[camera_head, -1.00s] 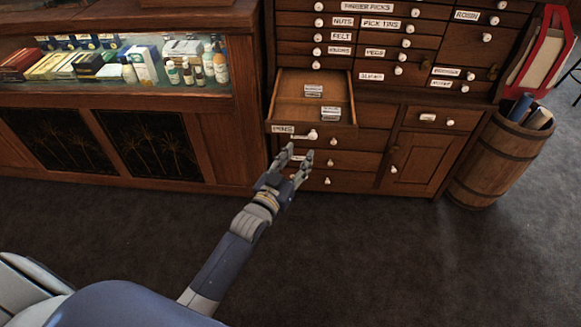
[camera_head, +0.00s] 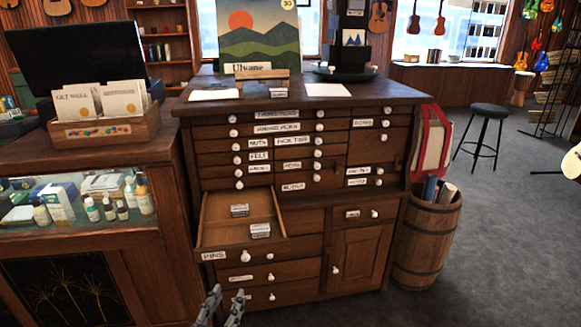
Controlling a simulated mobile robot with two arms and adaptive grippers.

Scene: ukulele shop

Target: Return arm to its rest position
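My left gripper (camera_head: 222,304) shows at the bottom edge of the head view, below the open drawer. Its two grey fingers point up and stand apart, with nothing visible between them; the rest of the arm is out of frame. The pulled-out drawer (camera_head: 222,237), labelled "PINS", holds two small pale boxes (camera_head: 240,210) and (camera_head: 260,230). The fingers are apart from its front and white knob. My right gripper is not in view.
The wooden drawer cabinet (camera_head: 330,250) stands in front of me. A glass display counter (camera_head: 75,240) is at left. A barrel (camera_head: 427,240) with rolls stands at the cabinet's right. A black stool (camera_head: 487,112) is farther back. Dark carpet (camera_head: 490,260) is free at right.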

